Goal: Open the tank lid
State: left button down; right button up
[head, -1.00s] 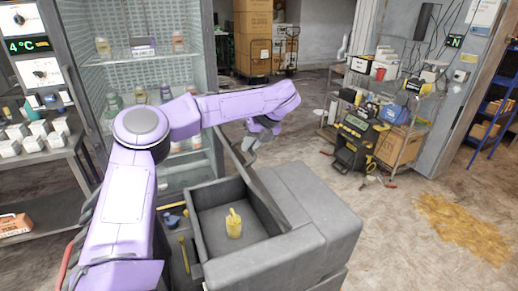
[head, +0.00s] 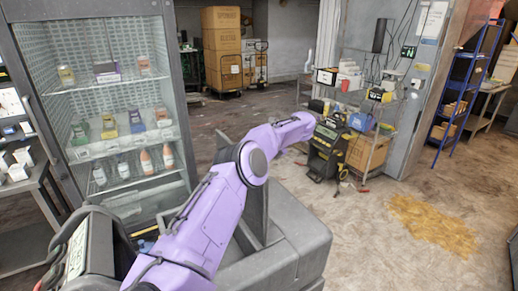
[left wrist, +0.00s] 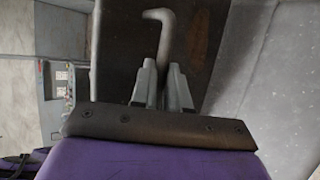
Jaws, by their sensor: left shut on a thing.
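The grey tank (head: 290,245) stands at lower centre in the head view, partly hidden behind my left arm. A dark grey upright panel, which looks like its lid (head: 256,205), rises behind the arm. Its exact angle is hard to tell. In the left wrist view, my left gripper (left wrist: 161,72) has its fingers shut on a bent metal handle (left wrist: 160,28). The handle's hooked end sticks out past the fingertips, in front of a dark brown panel (left wrist: 200,40). My left gripper is hidden in the head view. My right gripper is not in view.
A glass-fronted fridge (head: 175,100) with bottles and boxes stands at the left. A loaded cart (head: 368,150) stands behind the arm, with blue shelving (head: 460,95) at the far right. The floor right of the tank is clear, with a yellow stain (head: 430,222).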

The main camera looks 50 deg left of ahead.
pick_arm(q)
jog(key=shift+s+d+f, duration=0.1)
jog(key=shift+s+f, duration=0.05)
jog(key=shift+f, duration=0.4)
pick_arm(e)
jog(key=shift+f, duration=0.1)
pick_arm(q)
jog(key=c, duration=1.4)
grip_release()
jog(key=shift+o, duration=1.4)
jog(key=shift+w+a, duration=0.2)
jog(key=shift+a, duration=0.1)
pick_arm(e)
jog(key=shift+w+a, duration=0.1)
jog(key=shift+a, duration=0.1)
pick_arm(q)
jog(key=shift+r, duration=0.1)
